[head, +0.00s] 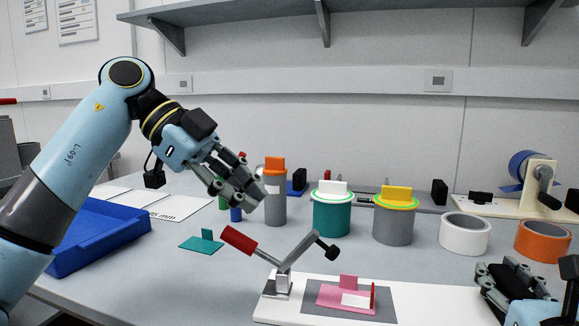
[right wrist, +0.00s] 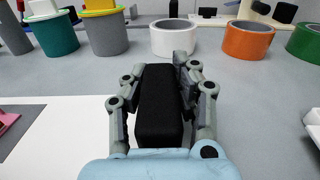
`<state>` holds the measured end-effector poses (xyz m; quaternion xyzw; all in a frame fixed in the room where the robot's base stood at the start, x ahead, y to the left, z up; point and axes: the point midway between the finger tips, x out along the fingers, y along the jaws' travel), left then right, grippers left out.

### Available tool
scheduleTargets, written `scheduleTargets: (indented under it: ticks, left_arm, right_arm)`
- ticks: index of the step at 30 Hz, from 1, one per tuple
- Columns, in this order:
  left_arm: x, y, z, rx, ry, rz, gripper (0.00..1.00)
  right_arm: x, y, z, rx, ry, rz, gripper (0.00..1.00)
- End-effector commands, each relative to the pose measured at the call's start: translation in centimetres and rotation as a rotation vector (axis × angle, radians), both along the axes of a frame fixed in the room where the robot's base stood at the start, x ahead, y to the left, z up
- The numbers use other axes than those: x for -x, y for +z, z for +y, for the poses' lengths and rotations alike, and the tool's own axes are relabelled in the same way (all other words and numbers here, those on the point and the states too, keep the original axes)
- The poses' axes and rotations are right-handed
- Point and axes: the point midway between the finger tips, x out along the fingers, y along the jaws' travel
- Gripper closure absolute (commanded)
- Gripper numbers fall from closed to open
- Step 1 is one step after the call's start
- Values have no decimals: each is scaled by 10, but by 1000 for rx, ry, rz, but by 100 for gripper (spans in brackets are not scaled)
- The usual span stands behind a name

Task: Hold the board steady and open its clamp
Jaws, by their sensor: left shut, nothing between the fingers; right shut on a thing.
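The white board (head: 430,302) lies at the table's front and also shows in the right wrist view (right wrist: 62,135). A metal clamp (head: 283,284) stands at its left end. The clamp's red handle (head: 238,239) leans up to the left; its arm and black tip (head: 327,250) are raised, apart from the pink part (head: 332,297) on the board's grey pad. My left gripper (head: 245,194) is shut and empty, above the red handle and apart from it. My right gripper (head: 508,289) is shut on a black block (right wrist: 159,110) at the board's right end.
Behind the board stand a grey can (head: 275,205), a teal can (head: 332,215), another grey can (head: 394,222), a white roll (head: 464,235) and an orange roll (head: 543,243). A teal piece (head: 200,243) and a blue tray (head: 95,233) lie left. A shelf hangs above.

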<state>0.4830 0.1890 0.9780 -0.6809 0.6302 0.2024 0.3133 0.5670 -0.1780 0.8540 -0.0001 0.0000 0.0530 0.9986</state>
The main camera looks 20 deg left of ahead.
Motion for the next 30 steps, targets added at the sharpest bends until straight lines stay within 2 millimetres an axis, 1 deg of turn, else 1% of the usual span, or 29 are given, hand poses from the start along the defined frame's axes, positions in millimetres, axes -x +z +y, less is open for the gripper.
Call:
scheduleTargets:
  ticks: [1, 3, 6, 9, 23, 30]
  left_arm:
    - [-1, -9, 2, -2, 2, 6, 100]
    - [-3, -18, 9, -2, 2, 4, 100]
    - [-4, -28, 14, -2, 1, 4, 100]
    - [-6, -33, 17, 0, 1, 1, 100]
    - [-6, -36, 19, 6, -2, 1, 100]
    - [-4, -42, 22, 113, -15, -8, 100]
  right_arm:
    - [0, -2, 0, 2, 1, 4, 100]
    - [0, -2, 0, 2, 1, 4, 100]
    - [0, -2, 0, 2, 1, 5, 100]
    - [0, -2, 0, 2, 1, 5, 100]
    - [0, -2, 0, 2, 1, 4, 100]
    - [0, -2, 0, 2, 1, 4, 100]
